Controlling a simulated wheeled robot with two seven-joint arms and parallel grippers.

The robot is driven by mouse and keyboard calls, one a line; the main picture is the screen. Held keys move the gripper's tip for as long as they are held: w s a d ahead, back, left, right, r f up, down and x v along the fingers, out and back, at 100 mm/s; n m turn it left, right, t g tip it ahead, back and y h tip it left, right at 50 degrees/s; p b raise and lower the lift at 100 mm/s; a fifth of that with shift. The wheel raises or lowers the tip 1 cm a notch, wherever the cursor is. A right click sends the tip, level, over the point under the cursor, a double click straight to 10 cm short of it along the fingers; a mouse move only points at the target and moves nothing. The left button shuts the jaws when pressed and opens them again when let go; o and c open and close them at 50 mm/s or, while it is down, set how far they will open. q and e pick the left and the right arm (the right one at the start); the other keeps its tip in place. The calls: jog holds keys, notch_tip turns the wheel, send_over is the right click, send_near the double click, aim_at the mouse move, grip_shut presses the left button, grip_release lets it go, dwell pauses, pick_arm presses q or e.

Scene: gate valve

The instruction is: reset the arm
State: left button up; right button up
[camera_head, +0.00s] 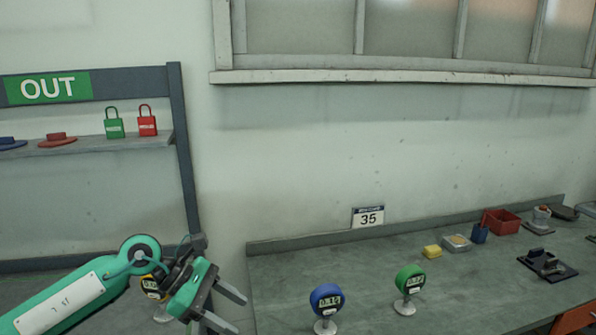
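My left arm comes in from the lower left, and its gripper (236,311) is in front of the left end of the workbench. Its two grey fingers are spread apart with nothing between them. A yellow round gauge (151,285) is partly hidden behind my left gripper. My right arm and gripper do not show. No gate valve can be made out in this view.
A blue gauge (325,299) and a green gauge (409,281) stand on the workbench (365,270). A red bin (501,222) and small items sit further right. A sign reads 35 (368,217). Green (114,123) and red (147,121) padlocks stand on the OUT rack's shelf (90,147).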

pick_arm(q)
jog(key=s+d+r+n+t+h, duration=0.3)
jog(key=d+r+n+t+h, duration=0.3)
jog(key=d+n+h, duration=0.4)
jog(key=w+a+f+n+t+y, duration=0.2)
jog(key=a+n+t+y, duration=0.4)
jog(key=n, duration=0.7)
jog(key=w+a+f+n+t+y, duration=0.1)
jog(key=a+f+n+t+y, duration=0.15)
jog(key=n+t+y, duration=0.7)
jog(key=s+a+f+n+g+y, duration=0.35)
jog(key=a+f+n+g, duration=0.35)
jog(key=f+n, duration=0.55)
jog(key=s+a+f+n+g, duration=0.2)
jog(key=s+f+n+g, duration=0.25)
jog(key=s+f, duration=0.55)
jog(key=s+a+f+n+g, duration=0.2)
jog(key=s+f+n+g, duration=0.3)
jog(key=s, duration=0.9)
notch_tip(320, 180, down, 33)
jog(key=s+m+g, duration=0.1)
jog(key=m+g, duration=0.1)
jog(key=g, duration=0.1)
jog(key=s+a+f, duration=0.2)
jog(key=s+f, duration=0.7)
jog(key=s+a+f+y, duration=0.1)
jog(key=s+f, duration=0.8)
jog(key=shift+s+a+g, duration=0.3)
jog(key=shift+a+g, duration=0.1)
